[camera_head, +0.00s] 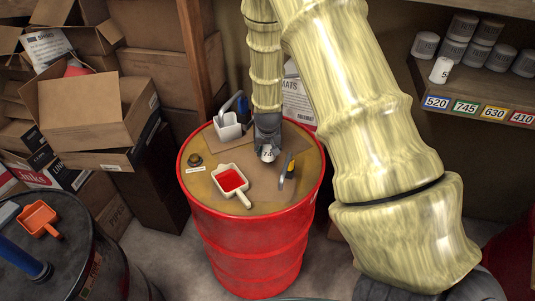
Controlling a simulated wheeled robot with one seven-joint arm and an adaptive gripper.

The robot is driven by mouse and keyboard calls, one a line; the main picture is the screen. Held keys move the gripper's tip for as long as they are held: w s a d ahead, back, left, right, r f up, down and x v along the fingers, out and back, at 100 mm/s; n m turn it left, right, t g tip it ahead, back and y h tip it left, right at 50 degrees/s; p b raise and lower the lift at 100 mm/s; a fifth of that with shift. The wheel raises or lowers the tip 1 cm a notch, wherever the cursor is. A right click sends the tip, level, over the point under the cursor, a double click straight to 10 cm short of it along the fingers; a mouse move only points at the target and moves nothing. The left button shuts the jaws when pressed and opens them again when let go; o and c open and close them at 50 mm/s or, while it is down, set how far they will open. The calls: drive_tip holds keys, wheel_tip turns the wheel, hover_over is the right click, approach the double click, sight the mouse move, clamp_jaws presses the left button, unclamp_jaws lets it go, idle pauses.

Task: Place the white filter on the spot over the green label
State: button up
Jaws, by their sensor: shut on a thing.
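My gripper (268,142) reaches down over the red drum's top and is shut on a small white filter (267,154) with dark digits, only partly readable. The gripper hides its upper part. I cannot tell whether the filter touches the drum top. The green label (466,107) reads 745 and sits on the shelf's front edge at the right, between the blue label (436,103) and the yellow label (494,112). Another white filter (441,70) stands on the shelf near the front, behind the blue and green labels.
Several grey filters (479,54) stand farther back on the shelf. The red drum (250,240) carries a white scoop with red contents (232,183), a yellow-and-dark tool (287,170) and a white container (227,128). Cardboard boxes (85,110) fill the left. My arm spans the space before the shelf.

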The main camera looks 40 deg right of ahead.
sight(269, 155)
drive_tip(key=shift+f, duration=0.4)
drive_tip(key=shift+s+f+p, duration=0.1)
drive_tip(key=shift+f+p, duration=0.25)
drive_tip(key=shift+p, duration=0.1)
drive_tip(key=shift+s+d+f, duration=0.15)
drive_tip(key=shift+s+f, duration=0.25)
drive_tip(key=shift+s, duration=0.15)
drive_tip(key=shift+f, duration=0.2)
drive_tip(key=shift+w+f, duration=0.35)
drive_tip(key=shift+w, duration=0.1)
drive_tip(key=shift+s, duration=0.3)
drive_tip(key=o, duration=1.2)
drive_tip(key=shift+w+f, duration=0.15)
drive_tip(key=shift+r, duration=0.2)
